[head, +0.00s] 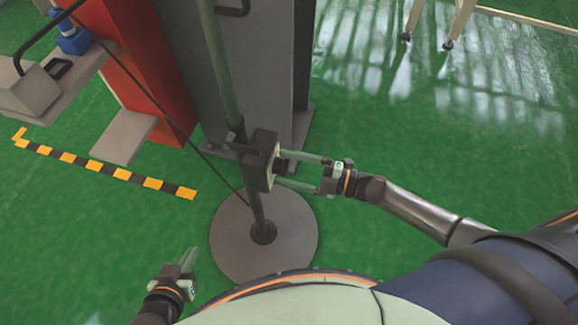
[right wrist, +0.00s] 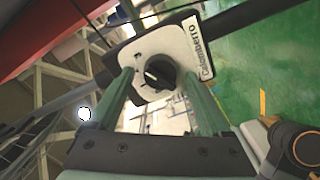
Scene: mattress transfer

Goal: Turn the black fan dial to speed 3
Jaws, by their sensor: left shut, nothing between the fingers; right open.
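The black fan dial (right wrist: 158,74) sits on a white plate on the fan's control box (head: 262,160), with a light pointer mark toward the picture's left side. Any speed numbers are too small to read. My right gripper (head: 279,167) is open, with one green finger on each side of the dial in the head view; its fingers (right wrist: 165,82) also straddle the dial in the right wrist view. I cannot tell whether they touch it. My left gripper (head: 188,259) is shut and empty, low at the left, away from the fan.
The fan's pole (head: 222,80) rises from a round grey base (head: 290,230) on the green floor. A grey column (head: 262,75) and a red panel (head: 135,60) stand behind. A cable hangs left of the pole. Striped floor tape (head: 105,170) lies left.

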